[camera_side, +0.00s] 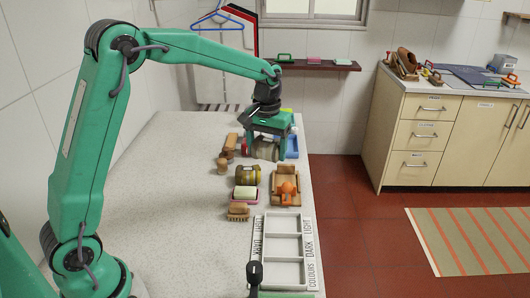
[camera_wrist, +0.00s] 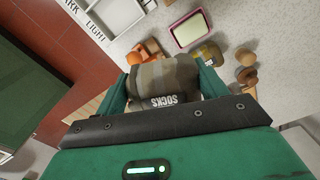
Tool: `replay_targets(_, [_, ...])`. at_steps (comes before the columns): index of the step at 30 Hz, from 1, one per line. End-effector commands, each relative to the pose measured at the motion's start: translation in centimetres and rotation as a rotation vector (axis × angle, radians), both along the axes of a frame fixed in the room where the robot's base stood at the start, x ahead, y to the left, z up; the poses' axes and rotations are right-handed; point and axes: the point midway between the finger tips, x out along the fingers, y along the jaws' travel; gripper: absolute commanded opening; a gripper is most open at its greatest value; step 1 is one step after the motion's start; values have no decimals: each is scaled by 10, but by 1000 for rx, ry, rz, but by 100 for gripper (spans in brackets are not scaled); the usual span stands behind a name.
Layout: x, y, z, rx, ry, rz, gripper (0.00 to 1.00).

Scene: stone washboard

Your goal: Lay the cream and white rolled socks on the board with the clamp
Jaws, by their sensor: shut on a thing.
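My gripper (camera_side: 268,150) is at the far end of the stone top, pointing down. It is shut on a striped roll of socks, brown-grey with paler bands (camera_wrist: 165,78), marked "SOCKS"; part of the roll also shows between the fingers in the side view (camera_side: 265,151). I cannot tell if the roll touches the surface. The wooden board (camera_side: 277,198) with an orange clamp (camera_side: 287,187) lies nearer the side camera, apart from my gripper. The orange clamp shows beyond the roll in the wrist view (camera_wrist: 134,58).
An olive and yellow roll (camera_side: 247,174) lies left of the board. A pink soap dish (camera_side: 245,203), a brush (camera_side: 238,213) and wooden pieces (camera_side: 222,164) stand near it. A white divided tray (camera_side: 267,240) is in front. The left stone top is clear.

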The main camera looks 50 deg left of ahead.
Motion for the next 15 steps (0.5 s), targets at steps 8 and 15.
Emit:
replay_targets(8, [-49, -17, 18, 0, -2, -257, 46])
replay_targets(15, [-76, -24, 24, 0, -1, -394, 46])
